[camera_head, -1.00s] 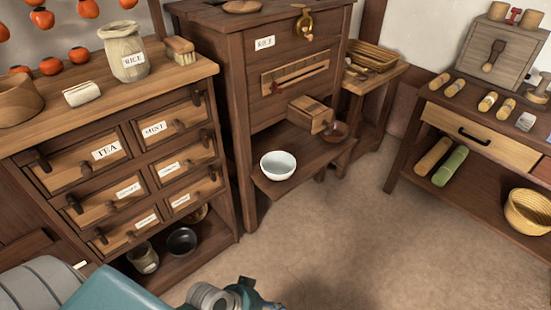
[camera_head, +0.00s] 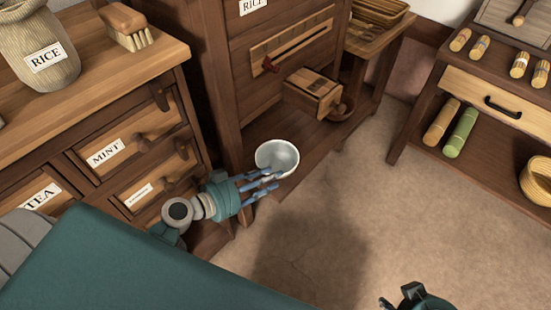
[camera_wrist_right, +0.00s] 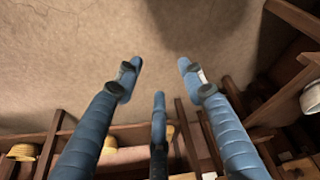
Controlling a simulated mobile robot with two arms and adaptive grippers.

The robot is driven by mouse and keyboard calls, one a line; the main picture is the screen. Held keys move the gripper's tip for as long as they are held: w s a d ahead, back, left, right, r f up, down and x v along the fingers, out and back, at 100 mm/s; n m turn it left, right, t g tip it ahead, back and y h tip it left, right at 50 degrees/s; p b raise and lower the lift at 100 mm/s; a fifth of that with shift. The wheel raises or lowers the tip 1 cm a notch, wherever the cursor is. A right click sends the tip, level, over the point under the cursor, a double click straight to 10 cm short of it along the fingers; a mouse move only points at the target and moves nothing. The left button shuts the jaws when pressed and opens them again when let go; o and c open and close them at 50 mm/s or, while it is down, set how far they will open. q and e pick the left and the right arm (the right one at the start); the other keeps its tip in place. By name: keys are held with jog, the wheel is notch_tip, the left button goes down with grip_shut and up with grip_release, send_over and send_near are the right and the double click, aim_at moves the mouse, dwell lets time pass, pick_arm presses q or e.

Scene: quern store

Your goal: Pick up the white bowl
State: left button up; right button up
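The white bowl (camera_head: 276,153) sits upright on the low wooden shelf at the foot of the rice cabinet. My left gripper (camera_head: 270,181) is at the bowl's near side, with its blue fingers spread and open. The fingertips overlap the bowl's lower rim in the head view; I cannot tell whether they touch it. A white rounded thing at the right edge of the right wrist view (camera_wrist_right: 312,97) looks like the bowl, cut off. My right gripper (camera_wrist_right: 158,75) is open and empty above bare floor; only a piece of it shows at the bottom of the head view.
The rice cabinet (camera_head: 292,60) has a wooden spout box (camera_head: 313,92) jutting above the shelf, right of the bowl. The drawer chest (camera_head: 110,100) stands close left of my left gripper. A side table (camera_head: 500,95) stands at right. The floor (camera_head: 400,220) between is clear.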

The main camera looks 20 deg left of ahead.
aim_at(289, 172)
pick_arm(q)
jog(key=x, duration=0.8)
jog(key=shift+f, duration=0.15)
grip_shut()
